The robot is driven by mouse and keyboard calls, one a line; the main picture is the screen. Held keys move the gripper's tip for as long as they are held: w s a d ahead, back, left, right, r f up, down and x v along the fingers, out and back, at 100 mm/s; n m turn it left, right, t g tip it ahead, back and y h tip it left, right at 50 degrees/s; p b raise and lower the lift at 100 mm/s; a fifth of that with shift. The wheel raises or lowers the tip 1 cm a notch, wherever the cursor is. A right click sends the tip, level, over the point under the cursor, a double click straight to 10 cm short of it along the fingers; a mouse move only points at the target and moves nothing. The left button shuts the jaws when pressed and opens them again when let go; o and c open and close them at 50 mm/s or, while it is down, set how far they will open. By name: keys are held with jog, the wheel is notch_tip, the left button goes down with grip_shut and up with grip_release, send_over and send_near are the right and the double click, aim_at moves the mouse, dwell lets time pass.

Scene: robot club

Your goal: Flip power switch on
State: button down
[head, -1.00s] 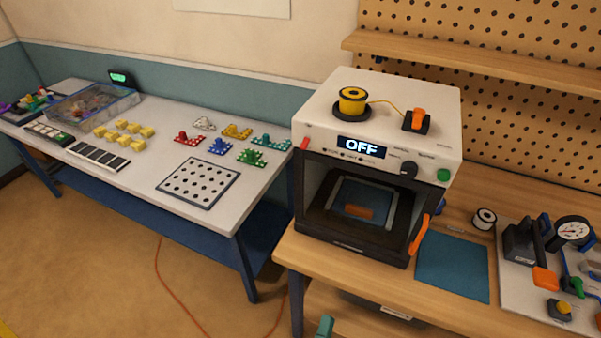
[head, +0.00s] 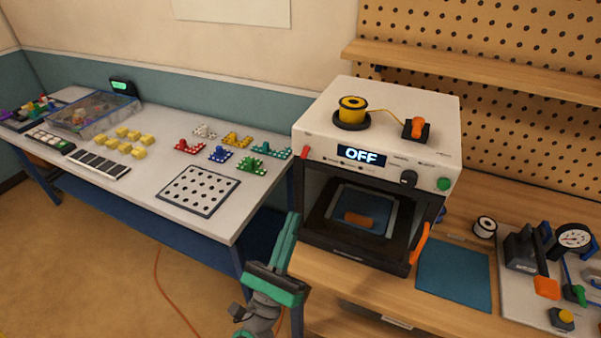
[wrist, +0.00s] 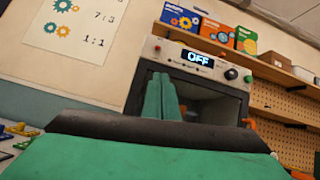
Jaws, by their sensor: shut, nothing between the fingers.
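The white printer-like machine (head: 330,120) stands on the wooden bench, and its display (head: 361,155) reads OFF. A small red switch-like part (head: 305,153) is at the left end of its front panel. An orange lever on a black base (head: 417,129) sits on its top right. I cannot tell from labels which one is the power switch. My green gripper (head: 291,222) is shut and empty, pointing up in front of the machine's lower left, apart from the red part. In the wrist view the fingers (wrist: 161,95) cover part of the machine's opening; the display (wrist: 198,59) shows above them.
A dark knob (head: 408,178) and green button (head: 444,184) are on the panel's right. A yellow spool (head: 352,108) sits on top. An orange handle (head: 419,244) sticks out at lower right. The white table (head: 150,180) with colored parts is left.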

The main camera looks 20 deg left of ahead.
aim_at(305, 152)
jog(key=shift+w+a+r+m, duration=0.2)
jog(key=shift+a+r+m, duration=0.25)
jog(key=shift+m, duration=0.1)
jog(key=shift+w+a+r+m, duration=0.15)
jog(key=shift+a+r+m, duration=0.25)
jog(key=shift+m, duration=0.15)
jog(key=x, duration=1)
